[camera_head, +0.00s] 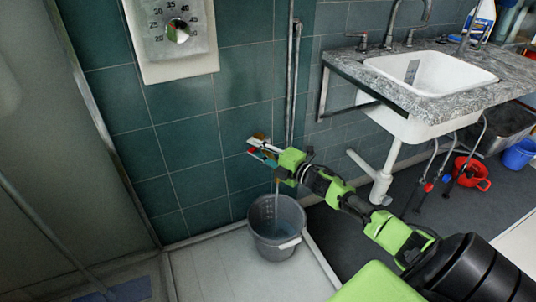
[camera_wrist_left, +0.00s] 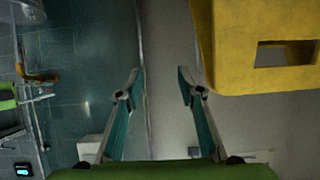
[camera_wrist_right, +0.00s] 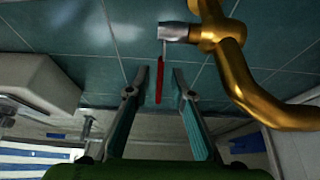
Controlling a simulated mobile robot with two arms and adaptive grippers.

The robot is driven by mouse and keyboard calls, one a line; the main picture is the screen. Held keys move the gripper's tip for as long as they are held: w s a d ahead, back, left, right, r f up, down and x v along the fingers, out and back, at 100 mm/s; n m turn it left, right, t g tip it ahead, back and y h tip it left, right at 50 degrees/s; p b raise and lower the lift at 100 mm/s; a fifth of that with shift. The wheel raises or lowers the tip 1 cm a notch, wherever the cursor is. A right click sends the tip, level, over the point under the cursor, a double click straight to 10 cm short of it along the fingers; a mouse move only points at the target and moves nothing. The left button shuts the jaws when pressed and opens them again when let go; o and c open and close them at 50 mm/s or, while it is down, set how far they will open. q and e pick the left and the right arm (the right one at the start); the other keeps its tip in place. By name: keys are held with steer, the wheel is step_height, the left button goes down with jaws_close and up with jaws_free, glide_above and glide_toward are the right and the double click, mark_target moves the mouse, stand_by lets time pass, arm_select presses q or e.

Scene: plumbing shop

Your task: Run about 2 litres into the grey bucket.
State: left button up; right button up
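The grey bucket (camera_head: 283,243) stands upright on the pale tray floor, below the wall tap and my right arm. A thin pale streak, which looks like running water (camera_head: 277,188), drops into it. I cannot read the level inside. The brass tap (camera_wrist_right: 236,75) shows in the right wrist view with its curved spout at the right. Its red lever (camera_wrist_right: 159,82) hangs between the fingertips of my right gripper (camera_wrist_right: 162,82), with gaps on both sides. That gripper (camera_head: 262,148) is at the tap in the head view. My left gripper (camera_wrist_left: 159,75) is open and empty.
A white sink (camera_head: 430,72) in a stone counter (camera_head: 470,95) stands at the right. A red bucket (camera_head: 472,173) and a blue bucket (camera_head: 520,153) are on the dark floor below. A yellow object (camera_wrist_left: 225,50) is close beside my left gripper. A dial panel (camera_head: 172,35) hangs above.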

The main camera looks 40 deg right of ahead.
steer(key=v, duration=1.1)
steer(key=shift+s, duration=0.25)
steer(key=shift+d, duration=0.15)
stand_by(3.7)
